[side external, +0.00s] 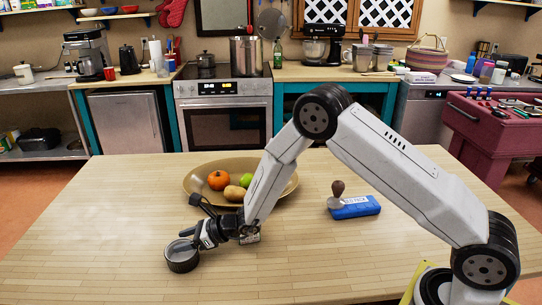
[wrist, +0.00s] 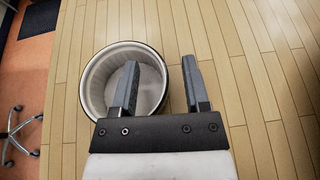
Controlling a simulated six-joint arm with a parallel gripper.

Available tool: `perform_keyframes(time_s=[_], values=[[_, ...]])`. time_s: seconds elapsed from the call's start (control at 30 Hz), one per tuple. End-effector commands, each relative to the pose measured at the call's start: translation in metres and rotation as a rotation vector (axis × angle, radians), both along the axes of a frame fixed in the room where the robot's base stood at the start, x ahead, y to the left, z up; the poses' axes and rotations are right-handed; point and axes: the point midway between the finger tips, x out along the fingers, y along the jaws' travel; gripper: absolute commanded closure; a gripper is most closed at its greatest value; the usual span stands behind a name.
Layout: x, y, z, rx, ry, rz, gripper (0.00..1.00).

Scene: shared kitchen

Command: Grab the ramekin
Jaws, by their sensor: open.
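The ramekin (side external: 182,258) is a small round dish with a dark outside, standing upright on the wooden table at the front left. In the wrist view the ramekin (wrist: 95,80) shows a dark rim and a pale, empty inside. My gripper (side external: 187,239) is at the ramekin, with its jaws apart. In the wrist view my gripper (wrist: 160,75) has its left finger over the ramekin's opening and its right finger just outside the right rim, so the right wall lies between them. Whether the fingers touch the wall cannot be told.
A tan platter (side external: 278,187) with a tomato-like orange fruit (side external: 218,180), a potato (side external: 234,193) and a green fruit (side external: 246,180) lies behind my gripper. A blue box (side external: 355,208) with a dark-knobbed tool (side external: 337,193) sits to the right.

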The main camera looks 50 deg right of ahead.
Motion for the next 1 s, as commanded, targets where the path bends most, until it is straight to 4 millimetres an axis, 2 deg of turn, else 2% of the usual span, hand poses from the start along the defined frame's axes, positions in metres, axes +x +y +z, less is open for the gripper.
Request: perform_keyframes(time_s=[0.53,0.57,0.7,0.73,1.0], values=[[0.0012,0.0009,-0.0006,-0.001,0.001,0.0,0.41],[0.0012,0.0009,-0.0006,-0.001,0.001,0.0,0.47],[0.0011,0.0008,-0.0007,-0.001,0.001,0.0,0.92],[0.0011,0.0008,-0.0007,-0.001,0.001,0.0,1.0],[0.0012,0.0009,-0.0006,0.0,0.0,0.0,1.0]])
